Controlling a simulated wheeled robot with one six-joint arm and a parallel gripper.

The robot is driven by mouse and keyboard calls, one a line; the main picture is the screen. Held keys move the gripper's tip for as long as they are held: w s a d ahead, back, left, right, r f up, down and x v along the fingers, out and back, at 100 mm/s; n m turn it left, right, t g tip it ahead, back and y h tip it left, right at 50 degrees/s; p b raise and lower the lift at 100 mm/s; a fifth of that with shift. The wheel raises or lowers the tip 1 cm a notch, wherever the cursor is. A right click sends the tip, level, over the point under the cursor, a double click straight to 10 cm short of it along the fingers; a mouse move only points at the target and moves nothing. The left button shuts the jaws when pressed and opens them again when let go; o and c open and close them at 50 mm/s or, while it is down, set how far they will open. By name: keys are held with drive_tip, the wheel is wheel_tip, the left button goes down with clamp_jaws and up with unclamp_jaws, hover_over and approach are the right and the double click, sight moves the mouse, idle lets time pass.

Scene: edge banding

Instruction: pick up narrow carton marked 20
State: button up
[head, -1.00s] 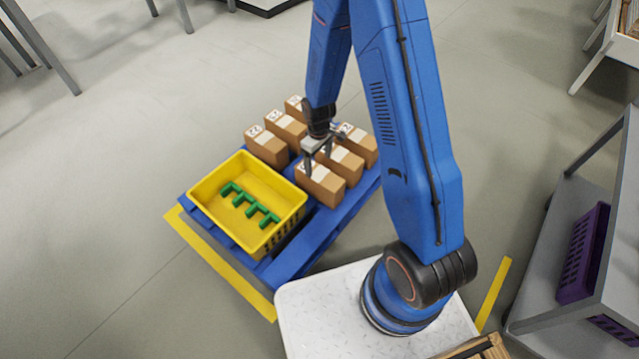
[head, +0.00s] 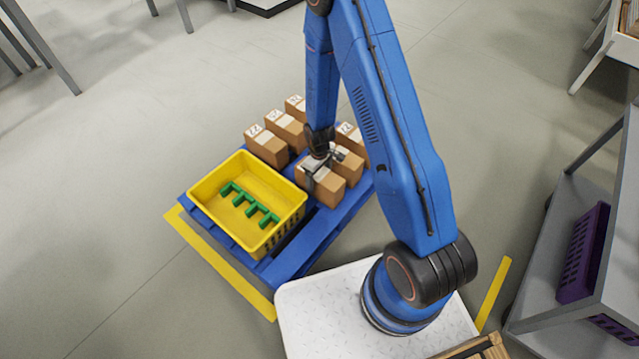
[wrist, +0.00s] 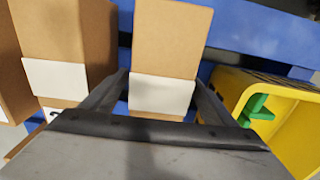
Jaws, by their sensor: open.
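A narrow brown carton (head: 322,190) with a white label band stands on the blue pallet, nearest the yellow bin in the right-hand row. In the wrist view this carton (wrist: 170,40) lies between my fingers, with its number hidden. No carton can be clearly read as 20. My gripper (head: 316,172) is open over the carton's top, pointing down. In the wrist view the fingers (wrist: 160,92) stand on either side of the carton, with small gaps showing. A neighbouring carton (wrist: 68,45) is just left of the left finger.
The yellow bin (head: 205,188) with a green comb-shaped piece (head: 250,205) stands close beside the right finger in the wrist view. Several other cartons (head: 267,147) stand behind on the blue pallet (head: 300,257). A grey cart with a purple crate (head: 583,252) is at right.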

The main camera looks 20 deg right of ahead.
drive_tip(key=shift+f, duration=1.4)
drive_tip(key=c, duration=1.4)
drive_tip(key=shift+r, duration=0.15)
